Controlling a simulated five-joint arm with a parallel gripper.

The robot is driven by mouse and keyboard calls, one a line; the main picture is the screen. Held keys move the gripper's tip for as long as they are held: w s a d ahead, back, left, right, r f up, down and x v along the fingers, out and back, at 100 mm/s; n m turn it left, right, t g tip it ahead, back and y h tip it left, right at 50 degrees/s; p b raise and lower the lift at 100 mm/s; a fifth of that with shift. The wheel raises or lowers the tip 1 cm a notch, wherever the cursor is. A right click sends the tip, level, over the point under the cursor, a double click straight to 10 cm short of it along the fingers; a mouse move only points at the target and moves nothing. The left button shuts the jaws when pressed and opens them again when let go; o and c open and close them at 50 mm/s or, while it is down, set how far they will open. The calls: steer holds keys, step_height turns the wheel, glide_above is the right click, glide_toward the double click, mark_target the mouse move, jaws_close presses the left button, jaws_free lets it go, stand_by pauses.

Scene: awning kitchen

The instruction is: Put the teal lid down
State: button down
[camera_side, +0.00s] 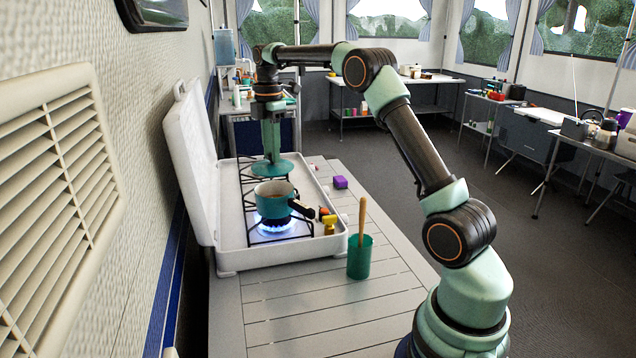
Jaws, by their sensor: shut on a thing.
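My gripper (271,150) points straight down over the back part of the white camping stove (212,253). It is shut on the teal lid (287,166), a flat round disc held level at its lower end. The lid appears just behind and above a teal pot (272,205). Whether the lid touches the grate behind the pot cannot be told from this view. The pot stands upright and uncovered on the front burner, its dark handle toward the right. A blue flame (276,226) burns under it. The fingertips are small and partly merge with the lid.
The stove's raised cover (192,150) stands along the left. A green cup (360,262) with a wooden spoon (362,222) stands at the front right. A purple block (340,182) and a yellow knob (330,222) are right of the burners. The slatted table front (300,310) is clear.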

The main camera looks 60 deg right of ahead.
step_height(320, 180, up, 4)
steer(key=shift+f, duration=0.2)
steer(key=shift+s+a+r, duration=0.2)
steer(key=shift+a+r, duration=0.1)
steer(key=shift+r, duration=0.1)
steer(key=s+a+f+m, duration=0.3)
steer(key=s+a, duration=0.3)
steer(key=s, duration=0.1)
steer(key=s+a+f+m, duration=0.2)
steer(key=s+a+f, duration=0.1)
steer(key=s+a, duration=0.4)
steer(key=f, duration=0.6)
steer(key=d+f, duration=0.1)
steer(key=f, duration=1.2)
steer(key=shift+s+d+f, duration=0.25)
steer(key=shift+s+f, duration=0.05)
steer(key=shift+s, duration=0.1)
steer(key=shift+f, duration=0.1)
steer(key=c, duration=0.7)
jaws_free()
